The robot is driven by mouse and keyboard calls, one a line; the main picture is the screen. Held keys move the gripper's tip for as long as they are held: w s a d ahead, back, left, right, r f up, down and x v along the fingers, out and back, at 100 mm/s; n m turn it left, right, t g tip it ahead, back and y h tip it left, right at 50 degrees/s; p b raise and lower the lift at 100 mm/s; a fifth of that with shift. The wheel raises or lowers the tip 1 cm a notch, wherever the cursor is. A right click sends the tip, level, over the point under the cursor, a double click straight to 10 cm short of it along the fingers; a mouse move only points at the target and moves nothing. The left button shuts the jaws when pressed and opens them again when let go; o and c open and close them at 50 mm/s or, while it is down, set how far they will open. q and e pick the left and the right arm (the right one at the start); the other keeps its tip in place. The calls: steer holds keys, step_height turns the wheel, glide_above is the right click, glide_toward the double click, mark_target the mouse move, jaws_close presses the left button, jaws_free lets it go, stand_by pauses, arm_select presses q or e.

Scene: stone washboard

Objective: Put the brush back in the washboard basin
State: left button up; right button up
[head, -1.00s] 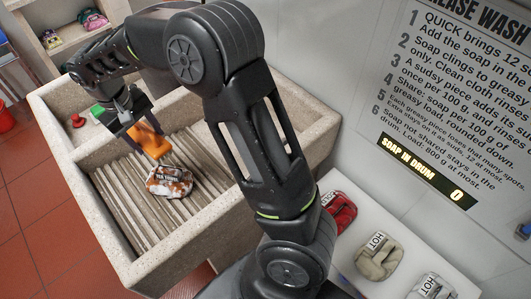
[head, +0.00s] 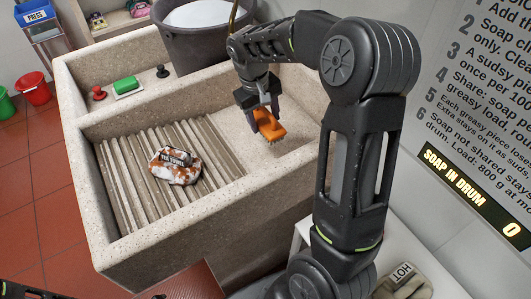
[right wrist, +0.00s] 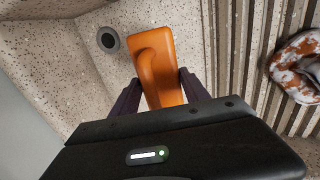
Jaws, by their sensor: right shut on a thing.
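My right gripper (head: 262,112) is shut on the orange brush (head: 269,126), with the bristles facing down. It holds the brush over the smooth part of the stone washboard basin (head: 290,105), right of the ribs. The right wrist view shows the orange brush (right wrist: 157,62) between the fingers (right wrist: 160,92), beside the round drain (right wrist: 108,40). I cannot tell whether the bristles touch the basin floor. A stained brown-and-white tea towel (head: 176,166) lies on the ribs (head: 122,185); part of it shows in the wrist view (right wrist: 298,68). My left gripper is not clearly visible.
A large grey tub (head: 190,45) stands behind. A cloth bundle labelled HOT (head: 402,282) lies at lower right. Buckets stand at far left.

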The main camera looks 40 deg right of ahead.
step_height(320, 180, down, 6)
steer(key=shift+f, duration=0.1)
stand_by(0.4)
steer(key=shift+f, duration=1.9)
steer(key=shift+f, duration=0.15)
steer(key=o, duration=1.3)
steer(key=r, duration=0.4)
steer(key=a+r, duration=0.1)
steer(key=r, duration=0.3)
steer(key=a+r, duration=0.1)
steer(key=r, duration=0.3)
steer(key=shift+w+r, duration=0.1)
steer(key=shift+w, duration=0.05)
